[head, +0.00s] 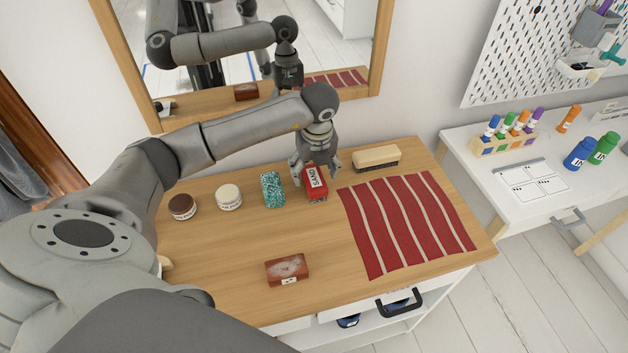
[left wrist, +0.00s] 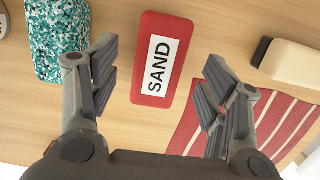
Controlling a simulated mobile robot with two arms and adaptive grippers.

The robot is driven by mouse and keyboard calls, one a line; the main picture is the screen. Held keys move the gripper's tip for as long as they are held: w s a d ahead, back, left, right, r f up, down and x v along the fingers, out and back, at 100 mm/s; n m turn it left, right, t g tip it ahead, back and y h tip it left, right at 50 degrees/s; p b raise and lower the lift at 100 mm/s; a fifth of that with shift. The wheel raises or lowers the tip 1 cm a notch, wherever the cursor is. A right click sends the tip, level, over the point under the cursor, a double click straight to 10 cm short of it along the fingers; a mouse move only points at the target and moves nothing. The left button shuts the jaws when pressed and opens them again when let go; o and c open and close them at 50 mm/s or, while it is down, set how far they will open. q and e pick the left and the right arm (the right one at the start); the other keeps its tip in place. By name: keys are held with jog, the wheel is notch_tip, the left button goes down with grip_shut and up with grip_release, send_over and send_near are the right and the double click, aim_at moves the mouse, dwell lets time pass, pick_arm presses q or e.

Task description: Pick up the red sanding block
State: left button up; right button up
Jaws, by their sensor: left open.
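The red sanding block (head: 315,184) lies on the wooden desk, with a white label reading SAND on top. In the left wrist view the block (left wrist: 160,58) shows between and beyond the spread fingers. My left gripper (head: 317,167) is open and empty, just above and behind the block in the head view. In the left wrist view its fingers (left wrist: 160,85) stand apart on either side of the block, and neither is seen touching it. The gripper hides part of the block's far end in the head view. My right gripper is not in view.
A teal speckled block (head: 272,190) lies left of the red one, and a cream brush (head: 377,158) lies behind right. A striped red cloth (head: 408,225) covers the desk's right side. Two round tins (head: 183,207) (head: 229,197) and a brown box (head: 287,270) also stand there. A mirror (head: 240,50) rises behind.

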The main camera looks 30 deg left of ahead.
aim_at(314, 178)
pick_arm(q)
notch_tip(314, 178, down, 4)
jog(key=shift+a+f+p, duration=0.1)
jog(key=shift+p, duration=0.3)
jog(key=c, duration=1.1)
jog(key=shift+c, duration=0.2)
jog(key=shift+r, duration=0.2)
jog(key=shift+w+r+b, duration=0.1)
jog(key=shift+r+b, duration=0.3)
jog(key=shift+r, duration=0.15)
jog(key=s+a+r+b, duration=0.4)
jog(key=s+a+r, duration=0.2)
jog(key=s+r, duration=0.5)
jog(key=shift+s+r, duration=0.35)
jog(key=shift+s, duration=0.55)
